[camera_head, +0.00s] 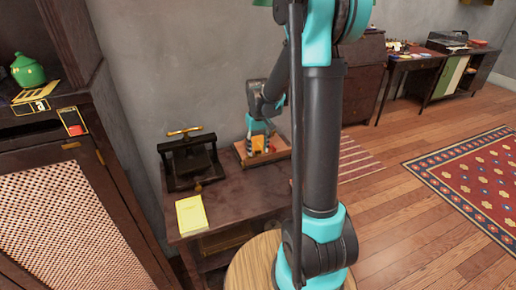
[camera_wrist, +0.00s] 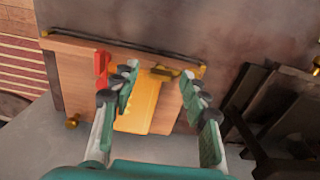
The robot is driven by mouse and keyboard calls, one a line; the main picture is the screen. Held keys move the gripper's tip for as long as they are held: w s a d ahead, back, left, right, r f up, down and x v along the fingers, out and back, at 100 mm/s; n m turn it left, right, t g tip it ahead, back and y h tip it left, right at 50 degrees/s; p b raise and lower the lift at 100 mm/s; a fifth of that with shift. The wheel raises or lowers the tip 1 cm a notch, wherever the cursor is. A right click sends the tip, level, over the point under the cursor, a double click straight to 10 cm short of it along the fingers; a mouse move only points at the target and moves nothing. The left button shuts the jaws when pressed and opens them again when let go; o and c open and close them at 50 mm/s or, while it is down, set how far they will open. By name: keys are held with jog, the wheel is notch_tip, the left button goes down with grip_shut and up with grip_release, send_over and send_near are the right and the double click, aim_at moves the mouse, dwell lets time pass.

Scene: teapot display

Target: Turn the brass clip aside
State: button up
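A small brass piece (camera_wrist: 164,71), which looks like the clip, lies across the top of a yellow card or plate (camera_wrist: 140,103) in the wrist view. Both are at a light wooden tray or box (camera_wrist: 80,82). My gripper (camera_wrist: 159,75) is open. Its two fingers are on either side of the brass piece, with nothing clearly held between them. I cannot tell whether either finger touches it. In the head view my gripper (camera_head: 261,136) is over the wooden tray (camera_head: 283,152) on a dark table; the clip is too small to make out there.
A red piece (camera_wrist: 102,68) is beside the left finger. A black press (camera_head: 190,163) with a brass handle stands left of the tray. A yellow pad (camera_head: 191,214) lies on the table's (camera_head: 235,200) front left. A cabinet (camera_head: 70,220) with a green teapot (camera_head: 28,70) is at far left.

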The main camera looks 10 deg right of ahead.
notch_tip(320, 180, up, 12)
dwell(0.7)
jog(key=s+d+f+t, duration=0.1)
jog(key=s+f, duration=0.3)
jog(key=s, duration=0.3)
jog(key=s+d+f+m+t, duration=0.1)
jog(key=s+f, duration=0.3)
jog(key=s, duration=0.3)
jog(key=s+d+f+m+t, duration=0.1)
jog(key=s+d+f+t, duration=0.1)
jog(key=s+f, duration=0.2)
jog(key=shift+s+d+f, duration=0.1)
jog(key=shift+s+f, duration=0.1)
jog(key=shift+s, duration=0.6)
jog(key=shift+s+f, duration=0.15)
jog(key=shift+s, duration=0.6)
